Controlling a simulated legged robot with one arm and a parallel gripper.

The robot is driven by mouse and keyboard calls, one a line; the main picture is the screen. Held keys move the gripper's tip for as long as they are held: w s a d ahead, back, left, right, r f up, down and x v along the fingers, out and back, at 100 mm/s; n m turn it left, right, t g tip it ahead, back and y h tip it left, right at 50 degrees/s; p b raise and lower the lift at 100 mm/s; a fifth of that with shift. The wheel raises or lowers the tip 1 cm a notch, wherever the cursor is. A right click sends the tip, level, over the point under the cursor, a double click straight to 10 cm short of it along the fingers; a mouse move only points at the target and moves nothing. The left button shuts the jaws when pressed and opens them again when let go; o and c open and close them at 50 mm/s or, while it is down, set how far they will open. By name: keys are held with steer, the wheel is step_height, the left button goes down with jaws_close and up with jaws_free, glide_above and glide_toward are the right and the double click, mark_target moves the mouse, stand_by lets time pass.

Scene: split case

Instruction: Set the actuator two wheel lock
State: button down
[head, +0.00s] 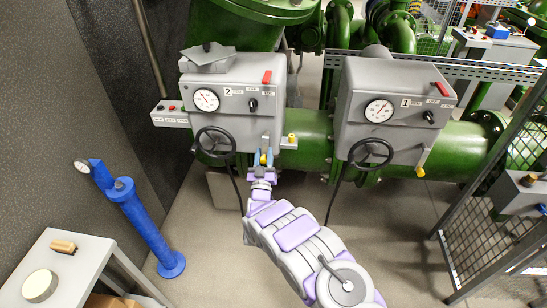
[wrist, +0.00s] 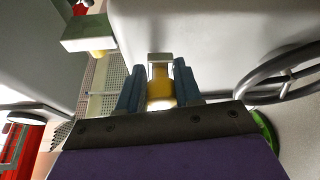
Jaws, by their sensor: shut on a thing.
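Actuator two (head: 232,88) is the grey box marked 2, left of centre in the head view. Its black hand wheel (head: 214,129) is on the lower front; a wheel also shows at the right of the wrist view (wrist: 270,69). My gripper (head: 264,158) is at the box's lower right corner, right of the wheel. In the wrist view its blue fingers (wrist: 158,82) are shut on a yellow lock piece (wrist: 160,88) below a pale bracket (wrist: 160,60). The fingers hide the piece's sides. I cannot tell whether the lock is set.
A small bracket with a yellow knob (head: 291,138) is just right of my gripper. Actuator one (head: 390,105), marked 1, stands to the right with its own wheel. A blue post (head: 135,215) and grey table (head: 75,265) are at left. A mesh fence (head: 475,245) is at right.

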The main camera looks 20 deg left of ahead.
steer(key=shift+s+a+n+g+y, duration=0.25)
steer(key=shift+a+n+g+y, duration=0.15)
steer(key=shift+a+n+y, duration=0.45)
steer(key=shift+w+d+f+n+y, duration=0.1)
steer(key=shift+d+n+y, duration=0.15)
steer(key=shift+d+n, duration=0.55)
steer(key=shift+f, duration=0.1)
